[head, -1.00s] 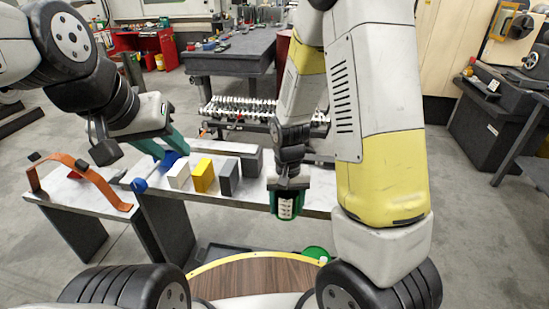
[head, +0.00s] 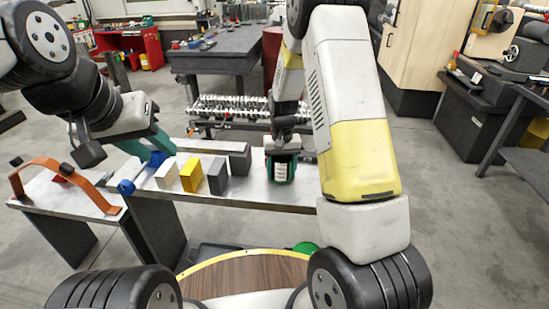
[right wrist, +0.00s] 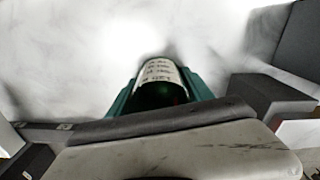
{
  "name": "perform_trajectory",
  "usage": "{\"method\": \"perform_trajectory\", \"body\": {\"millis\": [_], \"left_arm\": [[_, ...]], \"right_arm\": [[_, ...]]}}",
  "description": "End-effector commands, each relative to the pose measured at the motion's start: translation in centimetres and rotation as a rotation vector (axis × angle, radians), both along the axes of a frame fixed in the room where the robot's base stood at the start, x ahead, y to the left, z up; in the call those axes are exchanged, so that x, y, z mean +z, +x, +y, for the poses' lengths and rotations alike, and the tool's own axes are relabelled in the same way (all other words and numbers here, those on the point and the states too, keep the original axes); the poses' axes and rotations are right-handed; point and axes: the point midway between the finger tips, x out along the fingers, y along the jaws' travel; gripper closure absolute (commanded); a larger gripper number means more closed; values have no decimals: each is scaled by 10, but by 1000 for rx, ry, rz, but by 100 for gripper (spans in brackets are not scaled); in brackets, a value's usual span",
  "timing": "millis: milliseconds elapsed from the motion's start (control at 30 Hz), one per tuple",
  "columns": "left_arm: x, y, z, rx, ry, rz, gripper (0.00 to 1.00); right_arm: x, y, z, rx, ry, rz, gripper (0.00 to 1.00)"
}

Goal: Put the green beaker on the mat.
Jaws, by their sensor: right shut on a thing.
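My right gripper (head: 282,163) is shut on the green beaker (head: 281,174), over the right part of the metal bench. I cannot tell whether the beaker touches the bench top. In the right wrist view the beaker (right wrist: 160,94) shows dark green with a white printed label, between the green fingers of the right gripper (right wrist: 160,92), with a bright metal surface beyond. My left gripper (head: 161,150) has its green fingers apart, over the left part of the bench beside a blue thing. I cannot clearly make out the mat in any view.
White (head: 167,175), yellow (head: 191,175) and dark grey (head: 217,178) blocks stand on the bench (head: 255,192) left of the beaker. An orange strap-like arch (head: 62,178) stands at the left. A round wood-topped thing with a yellow rim (head: 245,255) is nearest me.

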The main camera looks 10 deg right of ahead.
Motion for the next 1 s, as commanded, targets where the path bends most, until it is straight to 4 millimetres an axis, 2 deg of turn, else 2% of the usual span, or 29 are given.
{"method": "perform_trajectory", "body": {"millis": [100, 133, 233, 533, 667, 767, 1000], "left_arm": [[0, 0, 0, 0, 0, 0, 64], [0, 0, 0, 0, 0, 0, 64], [0, 0, 0, 0, 0, 0, 64], [0, 0, 0, 0, 0, 0, 64], [0, 0, 0, 0, 0, 0, 64], [0, 0, 0, 0, 0, 0, 64], [0, 0, 0, 0, 0, 0, 64]], "right_arm": [[1, 0, 0, 0, 0, -2, 83], [1, 0, 0, 0, 0, -2, 36], [1, 0, 0, 0, 0, -1, 19], [1, 0, 0, -1, 0, -1, 19], [10, 0, 0, -1, 1, -3, 19], [27, 1, 0, -1, 1, -5, 19], [79, 1, 0, 0, 1, -6, 19]]}}
